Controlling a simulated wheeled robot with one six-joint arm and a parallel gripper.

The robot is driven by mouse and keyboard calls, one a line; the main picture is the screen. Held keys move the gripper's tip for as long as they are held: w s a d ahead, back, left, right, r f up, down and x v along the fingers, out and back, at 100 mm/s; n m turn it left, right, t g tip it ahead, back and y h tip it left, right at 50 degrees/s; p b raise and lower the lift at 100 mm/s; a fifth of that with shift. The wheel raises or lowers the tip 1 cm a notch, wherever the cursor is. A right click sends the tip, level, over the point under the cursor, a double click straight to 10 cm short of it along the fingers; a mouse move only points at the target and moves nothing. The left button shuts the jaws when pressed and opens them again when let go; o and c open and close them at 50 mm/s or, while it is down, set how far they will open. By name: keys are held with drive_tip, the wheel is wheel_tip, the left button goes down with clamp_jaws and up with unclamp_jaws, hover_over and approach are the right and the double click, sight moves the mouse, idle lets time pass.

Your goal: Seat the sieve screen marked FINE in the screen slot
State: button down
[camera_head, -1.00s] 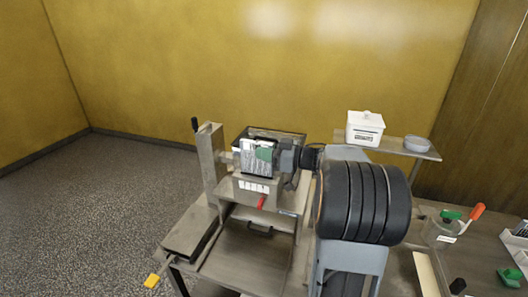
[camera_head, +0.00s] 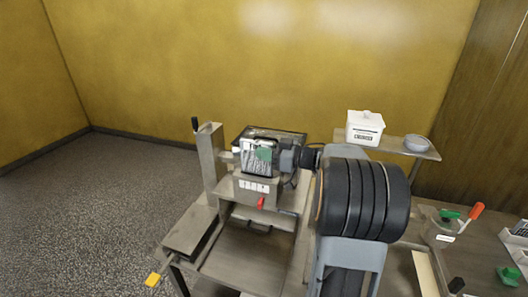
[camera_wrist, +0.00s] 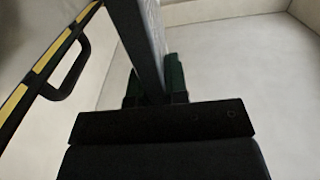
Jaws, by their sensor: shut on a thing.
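A flat screen with a speckled grey-and-white face (camera_head: 257,161) stands upright over the machine's open top in the head view; I cannot read a mark on it. My gripper (camera_head: 270,155) has green fingers and is shut on it from the right. In the wrist view the green fingertips (camera_wrist: 154,88) of my gripper close on both sides of a thin grey plate (camera_wrist: 138,35), seen nearly edge-on. The machine (camera_head: 258,188) is steel, with a dark-rimmed top opening (camera_head: 272,132). The slot itself is hidden behind the screen and my gripper, so I cannot tell whether the screen touches it.
A red-tipped lever (camera_head: 261,202) is on the machine's front, and a steel post with a black knob (camera_head: 195,125) stands left. A white lidded box (camera_head: 365,128) and a grey bowl (camera_head: 416,144) sit on a shelf at right. A yellow-and-black edge (camera_wrist: 45,58) runs along the wrist view's left.

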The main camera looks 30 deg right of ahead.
sight(265, 174)
drive_tip(key=shift+f+b, duration=1.9)
drive_tip(key=shift+f, duration=1.3)
drive_tip(key=c, duration=1.1)
unclamp_jaws()
drive_tip(key=shift+o, duration=0.2)
drive_tip(key=shift+f, duration=0.1)
drive_tip(key=shift+s, duration=0.1)
drive_tip(key=b+v, duration=0.2)
drive_tip(key=v, duration=1.1)
drive_tip(key=shift+s+d+b, duration=0.2)
drive_tip(key=shift+d+b, duration=0.05)
drive_tip(key=shift+b, duration=0.05)
